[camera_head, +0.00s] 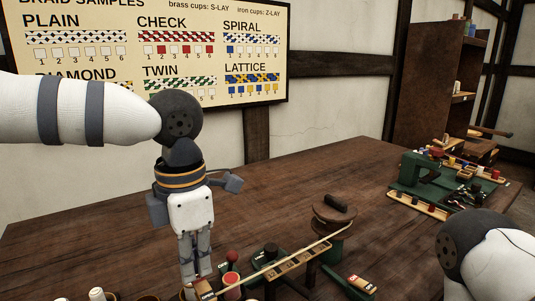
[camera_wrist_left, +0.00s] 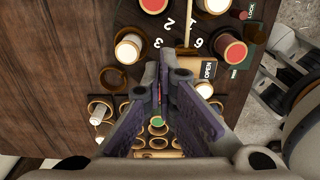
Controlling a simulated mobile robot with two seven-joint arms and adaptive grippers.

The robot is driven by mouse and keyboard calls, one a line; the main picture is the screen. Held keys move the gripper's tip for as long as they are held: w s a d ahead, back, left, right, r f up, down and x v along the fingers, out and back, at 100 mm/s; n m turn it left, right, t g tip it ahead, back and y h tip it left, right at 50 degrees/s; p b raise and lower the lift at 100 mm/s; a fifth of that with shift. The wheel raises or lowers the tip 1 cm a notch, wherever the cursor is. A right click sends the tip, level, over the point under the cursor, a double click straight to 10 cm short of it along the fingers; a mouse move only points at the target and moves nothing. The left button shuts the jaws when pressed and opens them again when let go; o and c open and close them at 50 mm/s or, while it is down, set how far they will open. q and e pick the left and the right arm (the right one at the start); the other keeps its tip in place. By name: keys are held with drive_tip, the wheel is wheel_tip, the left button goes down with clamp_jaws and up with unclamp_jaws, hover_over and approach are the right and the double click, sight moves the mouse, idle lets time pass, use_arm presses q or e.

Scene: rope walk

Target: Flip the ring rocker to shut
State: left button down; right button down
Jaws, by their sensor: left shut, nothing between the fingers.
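The ring rocker appears to be the small piece by the plate marked OPEN (camera_wrist_left: 208,70), just right of my fingertips in the left wrist view. Part of this plate also shows at the bottom edge of the head view (camera_head: 206,294). My left gripper (camera_wrist_left: 166,70) is shut and empty, its fingertips over the numbered ring board. In the head view the left gripper (camera_head: 188,280) points straight down beside the plate. How high the tips are above the rocker I cannot tell. My right gripper is out of view.
Cups with red and white tops stand around the ring, one red-topped cup (camera_wrist_left: 231,48) close right of the plate. A long wooden bar (camera_head: 290,263) with a pale cord runs to a round spool (camera_head: 334,212). A green machine (camera_head: 420,173) stands farther back. The middle table is clear.

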use_arm(q)
drive_tip(key=shift+f, duration=0.1)
wheel_tip(320, 180, up, 8)
idle(0.7)
